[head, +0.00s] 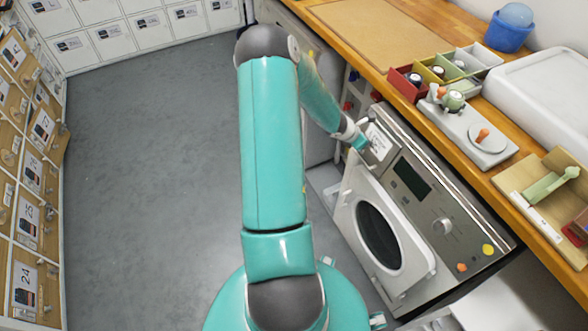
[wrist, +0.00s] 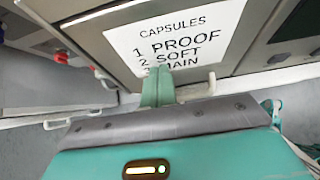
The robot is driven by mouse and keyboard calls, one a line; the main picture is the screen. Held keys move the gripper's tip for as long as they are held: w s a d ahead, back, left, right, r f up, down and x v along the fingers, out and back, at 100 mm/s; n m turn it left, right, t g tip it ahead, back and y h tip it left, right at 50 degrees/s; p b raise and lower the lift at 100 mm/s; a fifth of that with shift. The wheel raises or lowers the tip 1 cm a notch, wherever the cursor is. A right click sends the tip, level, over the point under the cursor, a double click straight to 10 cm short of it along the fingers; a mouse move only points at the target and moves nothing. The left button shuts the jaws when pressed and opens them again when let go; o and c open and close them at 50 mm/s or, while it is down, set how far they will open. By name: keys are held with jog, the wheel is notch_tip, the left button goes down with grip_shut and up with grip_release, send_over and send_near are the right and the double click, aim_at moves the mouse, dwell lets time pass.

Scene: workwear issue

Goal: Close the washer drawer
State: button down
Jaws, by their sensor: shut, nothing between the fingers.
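The washer (head: 445,205) stands under the wooden counter. The front of its drawer (head: 379,141) is at the washer's upper left and carries a white label. In the wrist view the drawer front (wrist: 237,62) fills the top middle, and its label reads CAPSULES, PROOF, SOFT and MAIN. My gripper (wrist: 158,72) is shut and empty, its tips overlapping the label's lower edge. In the head view my gripper (head: 360,142) is at the drawer's left side. I cannot tell whether the tips touch it, or how far out the drawer stands.
The white washer door (head: 411,248) with a dark round window is below the drawer. A control panel (head: 433,205) with a display and knob is to its right. The counter (head: 400,66) holds small coloured bins (head: 407,85). Open grey floor (head: 150,170) lies to the left.

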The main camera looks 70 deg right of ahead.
jog(key=shift+s+d+r, duration=0.15)
jog(key=shift+s+d, duration=0.1)
jog(key=shift+s, duration=0.1)
jog(key=w+a+f+v, duration=0.1)
jog(key=f+v, duration=0.1)
jog(key=v, duration=1.2)
jog(key=shift+w+a, duration=0.15)
jog(key=shift+w, duration=0.05)
